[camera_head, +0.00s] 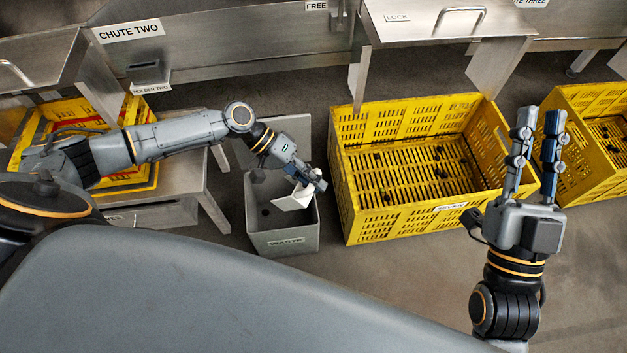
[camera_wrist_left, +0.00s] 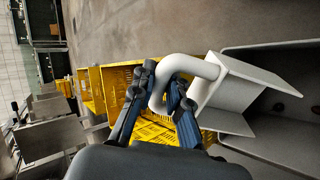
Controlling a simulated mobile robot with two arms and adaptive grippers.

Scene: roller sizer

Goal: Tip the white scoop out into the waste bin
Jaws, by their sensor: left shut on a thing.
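The white scoop (camera_head: 293,198) is over the open top of the grey waste bin (camera_head: 284,242), tilted. My left gripper (camera_head: 316,183) is shut on the scoop's handle. In the left wrist view the gripper (camera_wrist_left: 163,104) has its fingers around the curved white handle, and the scoop (camera_wrist_left: 236,97) lies to the right of it beside the bin's grey wall (camera_wrist_left: 290,45). No contents show in the scoop. A small dark spot shows inside the bin; I cannot tell what it is. My right gripper (camera_head: 537,125) is open and empty, fingers pointing up, in front of the yellow crates.
A large yellow crate (camera_head: 363,229) labelled SEVEN stands right of the bin, with small dark pieces on its floor. Another yellow crate (camera_head: 580,185) is at the far right. A metal stand (camera_head: 190,178) with yellow crates is at left. Steel chutes (camera_head: 230,45) line the back.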

